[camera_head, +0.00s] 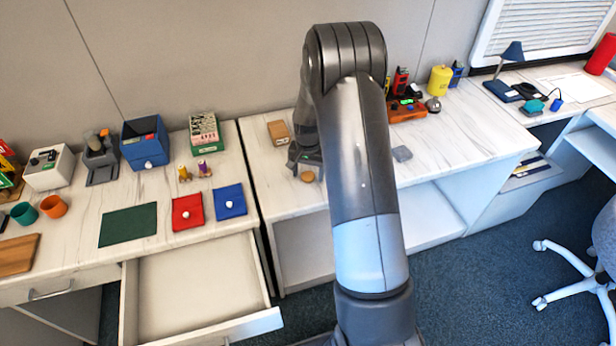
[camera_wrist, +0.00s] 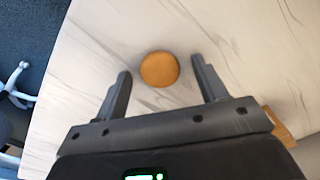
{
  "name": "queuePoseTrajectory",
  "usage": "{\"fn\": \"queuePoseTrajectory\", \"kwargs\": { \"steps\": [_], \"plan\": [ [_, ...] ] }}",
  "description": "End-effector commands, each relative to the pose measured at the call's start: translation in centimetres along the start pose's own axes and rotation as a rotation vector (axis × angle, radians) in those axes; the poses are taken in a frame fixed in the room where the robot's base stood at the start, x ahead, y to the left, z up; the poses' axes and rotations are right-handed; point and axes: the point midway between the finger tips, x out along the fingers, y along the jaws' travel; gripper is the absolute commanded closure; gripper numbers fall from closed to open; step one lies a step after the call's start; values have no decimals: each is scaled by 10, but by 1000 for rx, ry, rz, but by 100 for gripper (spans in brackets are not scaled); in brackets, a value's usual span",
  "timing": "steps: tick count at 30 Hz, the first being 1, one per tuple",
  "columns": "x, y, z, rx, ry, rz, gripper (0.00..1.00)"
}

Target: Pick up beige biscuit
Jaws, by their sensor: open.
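The beige biscuit (camera_wrist: 159,69) is a round golden-tan disc lying flat on the pale marbled counter. In the head view the biscuit (camera_head: 307,176) shows just below my gripper (camera_head: 304,160), near the counter's left part. In the wrist view my gripper (camera_wrist: 164,82) is open, with one finger to the left of the biscuit and one to the right. There is a gap between the biscuit and each finger. I cannot tell how high the fingertips are above the counter.
A small brown box (camera_head: 279,133) stands just behind my gripper; its edge shows in the wrist view (camera_wrist: 278,124). An open drawer (camera_head: 200,290) juts out at the lower left. The counter around the biscuit is clear.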

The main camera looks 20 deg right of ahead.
Motion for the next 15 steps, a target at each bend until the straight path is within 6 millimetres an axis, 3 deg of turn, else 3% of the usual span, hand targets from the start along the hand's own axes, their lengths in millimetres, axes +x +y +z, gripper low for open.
{"fn": "queuePoseTrajectory", "kwargs": {
  "steps": [4, 15],
  "plan": [
    [-1, 0, 0, 0, 1, 0, 35],
    [-1, 0, 0, 0, 0, 0, 65]
  ]
}}
